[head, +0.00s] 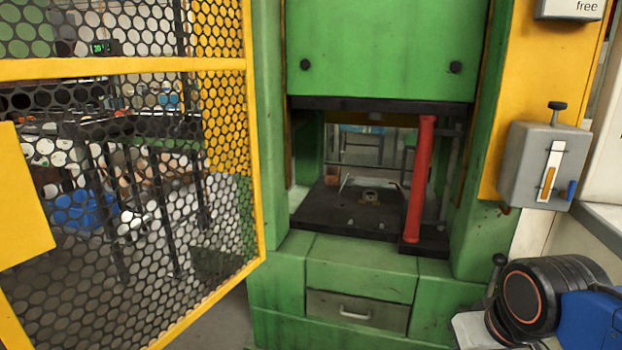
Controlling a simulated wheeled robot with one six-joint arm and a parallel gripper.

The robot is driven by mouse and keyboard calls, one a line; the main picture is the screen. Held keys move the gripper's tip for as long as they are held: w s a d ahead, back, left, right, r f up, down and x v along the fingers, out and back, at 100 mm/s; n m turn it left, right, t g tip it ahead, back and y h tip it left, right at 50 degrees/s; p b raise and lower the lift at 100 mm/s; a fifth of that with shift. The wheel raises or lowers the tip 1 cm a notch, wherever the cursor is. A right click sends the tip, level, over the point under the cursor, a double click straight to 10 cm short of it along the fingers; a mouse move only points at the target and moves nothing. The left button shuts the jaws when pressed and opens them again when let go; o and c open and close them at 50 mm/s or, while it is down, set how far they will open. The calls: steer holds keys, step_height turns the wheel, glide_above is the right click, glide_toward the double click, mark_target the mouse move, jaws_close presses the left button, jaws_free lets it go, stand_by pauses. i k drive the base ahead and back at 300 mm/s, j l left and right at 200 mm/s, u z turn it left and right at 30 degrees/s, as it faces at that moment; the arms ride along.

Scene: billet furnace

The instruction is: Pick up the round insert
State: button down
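A small round metal piece (370,197), which looks like the round insert, sits near the middle of the dark press bed (330,215) inside the green machine's opening. It is small and far off, so I cannot tell its exact shape or whether it sits in a recess. Thin light-coloured rods or edges show beside it. My gripper is not in view. A black rounded part with an orange ring and a blue part at the lower right look like my own arm.
A red upright post (419,180) stands at the opening's right. The green press (380,50) has its upper panel above the opening. A yellow mesh guard (130,67) fills the left. A grey control box (544,165) is on the right. A drawer (357,311) is below.

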mark_target(371, 196)
steer(key=i+j+u, duration=0.15)
steer(key=i+j, duration=0.15)
steer(key=i+j+u, duration=0.15)
steer(key=i, duration=0.35)
steer(key=i+j+u, duration=0.15)
steer(key=i+j, duration=0.2)
steer(key=i, duration=0.1)
